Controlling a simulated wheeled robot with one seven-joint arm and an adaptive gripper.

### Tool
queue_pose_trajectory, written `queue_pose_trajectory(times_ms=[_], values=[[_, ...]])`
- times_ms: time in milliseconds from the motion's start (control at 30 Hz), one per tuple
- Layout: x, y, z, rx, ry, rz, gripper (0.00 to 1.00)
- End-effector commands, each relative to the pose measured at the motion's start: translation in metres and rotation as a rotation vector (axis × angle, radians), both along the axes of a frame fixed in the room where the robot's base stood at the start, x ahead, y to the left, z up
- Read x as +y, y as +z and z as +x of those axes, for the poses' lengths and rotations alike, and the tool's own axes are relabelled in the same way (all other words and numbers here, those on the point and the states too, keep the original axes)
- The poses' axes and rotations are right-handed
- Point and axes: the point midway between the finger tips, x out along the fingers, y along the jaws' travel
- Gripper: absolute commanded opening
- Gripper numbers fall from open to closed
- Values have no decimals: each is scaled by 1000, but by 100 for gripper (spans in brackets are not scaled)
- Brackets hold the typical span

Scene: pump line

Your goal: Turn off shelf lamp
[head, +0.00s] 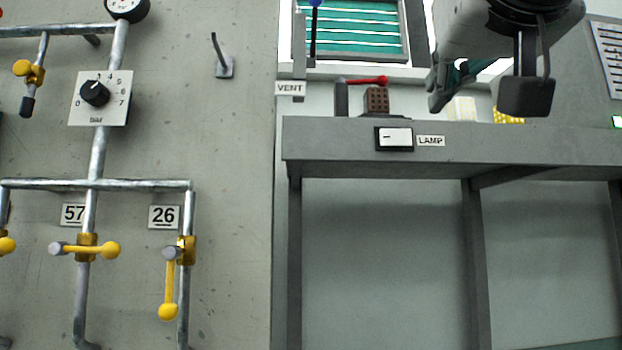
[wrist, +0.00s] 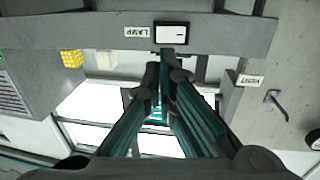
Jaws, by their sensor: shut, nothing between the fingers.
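The lamp switch (head: 395,138) is a white rocker in a black frame on the front edge of the grey shelf, beside a LAMP label (head: 431,141). A short dark mark shows on the rocker's left half. My gripper (head: 436,102) is above and to the right of the switch in the head view, apart from it. In the wrist view, which is upside down, my gripper (wrist: 167,57) is shut and empty, its tips just below the switch (wrist: 172,33) in the picture. The lamp itself is not clearly seen.
Pipes with yellow-handled valves (head: 88,249) and a dial (head: 96,94) are on the left wall. The space under the shelf is open.

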Motion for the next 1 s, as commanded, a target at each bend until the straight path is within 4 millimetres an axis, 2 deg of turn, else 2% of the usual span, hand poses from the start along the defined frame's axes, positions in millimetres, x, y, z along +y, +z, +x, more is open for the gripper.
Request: queue_pose_trajectory(times_ms=[600, 800, 1000], values=[[-16, -1, 109, 4, -1, 2, 0], [-18, -1, 128, 2, -1, 0, 0], [-19, -1, 132, 1, 0, 0, 0]])
